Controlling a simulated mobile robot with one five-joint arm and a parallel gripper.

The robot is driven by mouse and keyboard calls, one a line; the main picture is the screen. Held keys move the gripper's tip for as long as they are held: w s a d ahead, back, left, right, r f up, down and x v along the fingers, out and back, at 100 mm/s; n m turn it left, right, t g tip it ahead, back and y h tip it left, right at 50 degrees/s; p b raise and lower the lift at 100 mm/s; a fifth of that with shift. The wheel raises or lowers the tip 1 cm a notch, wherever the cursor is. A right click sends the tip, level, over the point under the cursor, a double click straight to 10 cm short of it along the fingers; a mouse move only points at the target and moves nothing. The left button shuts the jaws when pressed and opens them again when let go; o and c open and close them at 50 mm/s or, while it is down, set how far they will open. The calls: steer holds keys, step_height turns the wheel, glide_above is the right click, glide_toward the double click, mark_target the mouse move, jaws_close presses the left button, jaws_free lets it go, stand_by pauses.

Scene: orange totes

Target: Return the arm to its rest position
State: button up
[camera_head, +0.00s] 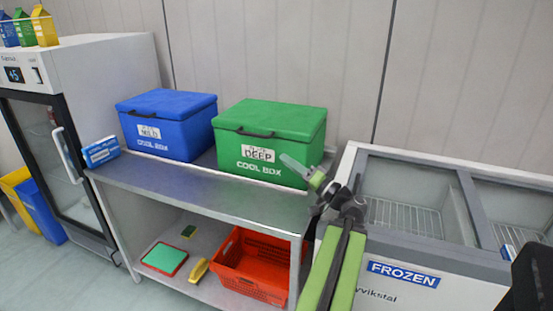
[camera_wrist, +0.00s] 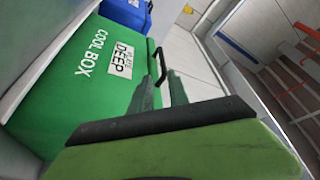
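My arm reaches up from the bottom of the head view, and my gripper (camera_head: 292,166) is in front of the green cool box (camera_head: 262,120), near its right side. In the wrist view, the two grey fingers of my gripper (camera_wrist: 158,82) stand apart with nothing between them. Behind them is the green cool box (camera_wrist: 70,95), labelled DEEP, with its dark handle. I cannot tell from these frames whether a finger touches the box.
A blue cool box (camera_head: 165,135) and a small blue pack (camera_head: 101,151) stand on the steel table (camera_head: 190,187). An orange tote (camera_head: 240,268) is on the shelf below. A FROZEN chest freezer (camera_head: 410,255) is on the right, a glass-door fridge (camera_head: 100,75) on the left.

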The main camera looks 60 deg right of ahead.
steer(key=shift+s, duration=0.3)
